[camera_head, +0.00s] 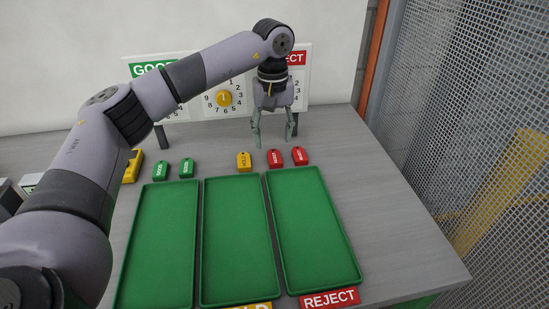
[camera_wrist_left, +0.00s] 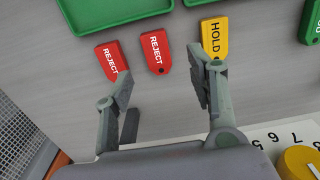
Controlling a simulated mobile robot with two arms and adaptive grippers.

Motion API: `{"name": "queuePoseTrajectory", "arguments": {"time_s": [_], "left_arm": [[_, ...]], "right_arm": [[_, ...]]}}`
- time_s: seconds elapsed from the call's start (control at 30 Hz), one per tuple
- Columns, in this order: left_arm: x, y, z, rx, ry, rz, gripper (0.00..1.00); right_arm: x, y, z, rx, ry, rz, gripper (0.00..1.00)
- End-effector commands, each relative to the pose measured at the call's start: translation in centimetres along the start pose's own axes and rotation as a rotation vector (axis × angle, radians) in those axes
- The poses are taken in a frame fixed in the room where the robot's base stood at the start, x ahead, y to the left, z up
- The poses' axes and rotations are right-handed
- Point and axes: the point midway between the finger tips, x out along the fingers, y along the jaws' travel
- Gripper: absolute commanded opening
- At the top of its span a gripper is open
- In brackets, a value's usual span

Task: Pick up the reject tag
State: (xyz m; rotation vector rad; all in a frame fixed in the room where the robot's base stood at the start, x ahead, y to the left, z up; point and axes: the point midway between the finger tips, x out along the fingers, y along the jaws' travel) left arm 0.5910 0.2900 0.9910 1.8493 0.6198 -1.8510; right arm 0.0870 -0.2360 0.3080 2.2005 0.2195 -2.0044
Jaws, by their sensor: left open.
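Two red reject tags lie on the grey table behind the right green tray. One is the left reject tag (camera_head: 274,158), the other the right reject tag (camera_head: 299,156). In the left wrist view they are the middle reject tag (camera_wrist_left: 156,52) and the far-left reject tag (camera_wrist_left: 111,59). My left gripper (camera_head: 273,142) points down behind the tags, open and empty. In the left wrist view its fingers (camera_wrist_left: 163,88) are spread, with the middle reject tag showing beyond the gap between them. My right gripper is not in view.
A yellow hold tag (camera_head: 244,161) lies left of the reject tags, and two green tags (camera_head: 174,168) lie farther left. Three green trays (camera_head: 236,240) stand in front. A dial board (camera_head: 224,99) stands behind. A mesh fence (camera_head: 470,120) is at the right.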

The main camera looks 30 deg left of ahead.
Motion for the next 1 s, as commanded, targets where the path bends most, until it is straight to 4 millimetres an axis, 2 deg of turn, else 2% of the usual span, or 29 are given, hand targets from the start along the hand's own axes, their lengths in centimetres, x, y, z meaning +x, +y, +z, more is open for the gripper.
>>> {"name": "queuePoseTrajectory", "arguments": {"time_s": [0.23,0.4,0.53,0.8,1.0], "left_arm": [[1.8,0.1,0.2,0.001,-0.002,-0.002,0.52],[4.4,0.3,0.6,-0.001,-0.002,-0.002,0.52],[5.7,0.3,0.6,-0.001,-0.001,-0.001,0.52],[6.0,0.4,0.6,-0.001,0.0,0.001,0.52],[6.0,0.4,0.6,-0.001,0.0,0.001,0.38]], "right_arm": [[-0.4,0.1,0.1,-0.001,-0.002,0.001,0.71],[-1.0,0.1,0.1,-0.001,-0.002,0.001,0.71],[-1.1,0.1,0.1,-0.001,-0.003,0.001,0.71],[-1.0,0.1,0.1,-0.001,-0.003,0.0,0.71],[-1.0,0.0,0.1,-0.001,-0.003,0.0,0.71]]}}
